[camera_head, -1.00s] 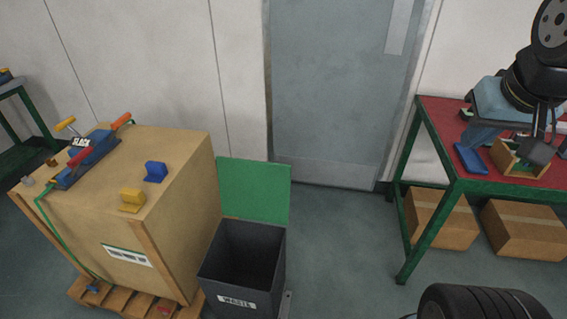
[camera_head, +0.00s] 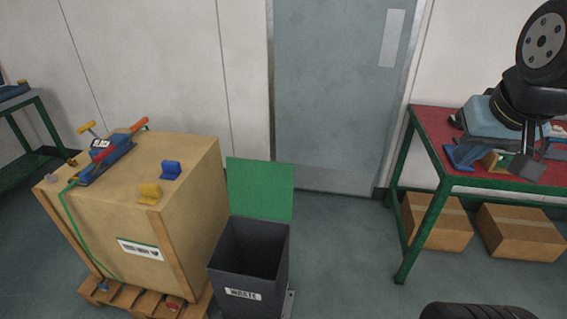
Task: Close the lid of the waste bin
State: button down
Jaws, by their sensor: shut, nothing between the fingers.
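The waste bin (camera_head: 248,285) is a dark grey open-topped box with a white "WASTE" label on its front. It stands on the floor just right of the wooden crate. Its green lid (camera_head: 260,188) is open and stands upright at the back edge of the bin. My gripper (camera_head: 529,150) is at the upper right, well away from the bin, in front of the red-topped table as seen here. Its fingers are small in the picture and appear shut, with nothing held. The bin's far inside is in shadow.
The crate (camera_head: 192,230) sits on a pallet (camera_head: 140,297) left of the bin, with blue and yellow items on top. The red-topped table (camera_head: 432,125) stands at the right, with cardboard boxes (camera_head: 436,222) beneath. A grey door (camera_head: 330,95) is behind. Floor between bin and table is clear.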

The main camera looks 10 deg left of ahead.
aim_at(257, 189)
jog(key=u, duration=0.15)
jog(key=i, duration=0.95)
jog(key=z, duration=0.1)
